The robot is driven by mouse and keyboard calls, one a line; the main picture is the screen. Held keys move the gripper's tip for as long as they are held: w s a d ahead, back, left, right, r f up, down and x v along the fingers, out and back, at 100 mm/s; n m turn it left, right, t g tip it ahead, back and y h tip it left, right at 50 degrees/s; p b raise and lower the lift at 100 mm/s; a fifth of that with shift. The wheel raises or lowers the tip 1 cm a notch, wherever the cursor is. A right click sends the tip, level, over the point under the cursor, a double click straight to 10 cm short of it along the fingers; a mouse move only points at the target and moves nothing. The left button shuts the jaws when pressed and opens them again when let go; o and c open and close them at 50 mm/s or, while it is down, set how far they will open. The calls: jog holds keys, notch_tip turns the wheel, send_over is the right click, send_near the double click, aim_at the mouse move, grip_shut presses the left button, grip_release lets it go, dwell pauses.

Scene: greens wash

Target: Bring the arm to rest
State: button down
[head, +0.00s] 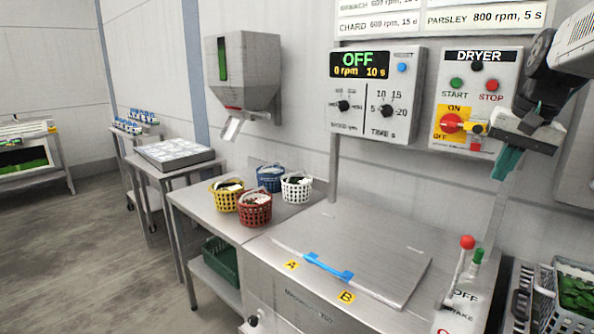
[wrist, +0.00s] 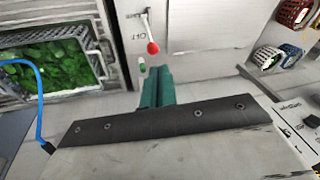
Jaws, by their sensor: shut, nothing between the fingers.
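My gripper (head: 507,163) is at the upper right of the head view, in front of the dryer panel (head: 474,100). Its teal fingers point down and are shut with nothing between them. It hangs in the air, above and apart from the red-knobbed lever (head: 467,243) and the steel counter. In the wrist view the teal fingers (wrist: 157,86) are together at the centre. The red knob (wrist: 153,47) shows just beyond them there.
A closed steel lid (head: 370,250) with a blue handle (head: 328,268) lies below left. Several small baskets, one red (head: 254,208), stand on the counter. A crate of greens (head: 577,295) is at lower right. A dispenser (head: 243,72) hangs on the wall. The display reads OFF.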

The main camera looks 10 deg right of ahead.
jog(key=s+a+f+n, duration=0.2)
jog(key=s+a+f, duration=0.2)
jog(key=s+a, duration=0.2)
jog(key=s+a+f+n+g, duration=0.1)
jog(key=s+a+f+n, duration=0.2)
jog(key=s+a, duration=0.3)
jog(key=s+a+f+n, duration=0.3)
jog(key=s+a+f, duration=0.2)
jog(key=a, duration=0.5)
jog(key=shift+s+a+f+g, duration=0.3)
jog(key=shift+s+a+f, duration=0.05)
jog(key=shift+s, duration=0.35)
